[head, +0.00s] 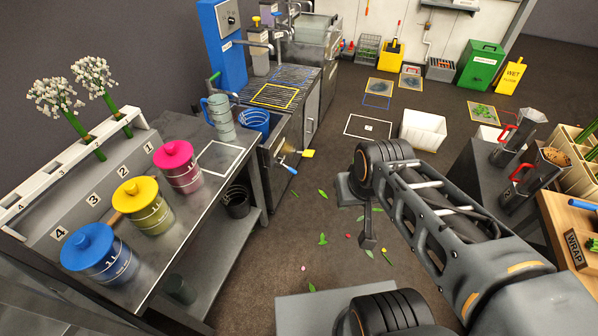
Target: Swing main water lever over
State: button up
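I cannot tell for certain which part is the main water lever. A thin pipe with a small fitting (428,40) runs down the back wall; its details are too small to read. A green handle (215,77) stands beside the blue dispenser at the sink bench. My gripper (368,241) hangs over the open floor at the end of my arm, pointing down, well away from both. Only part of it shows beside my wrist, and whether its fingers are apart is hidden. Nothing is seen in it.
A steel bench (215,185) with blue, yellow and pink canisters stands left. A sink bench (312,95) is behind it. A white bin (424,130), green box (481,65) and yellow wet-floor sign (511,75) stand on the floor. Leaves and petals litter the middle floor, otherwise clear.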

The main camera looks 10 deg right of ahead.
aim_at(293, 171)
jog(key=z, duration=0.1)
jog(key=i, duration=1.25)
jog(key=u, duration=0.8)
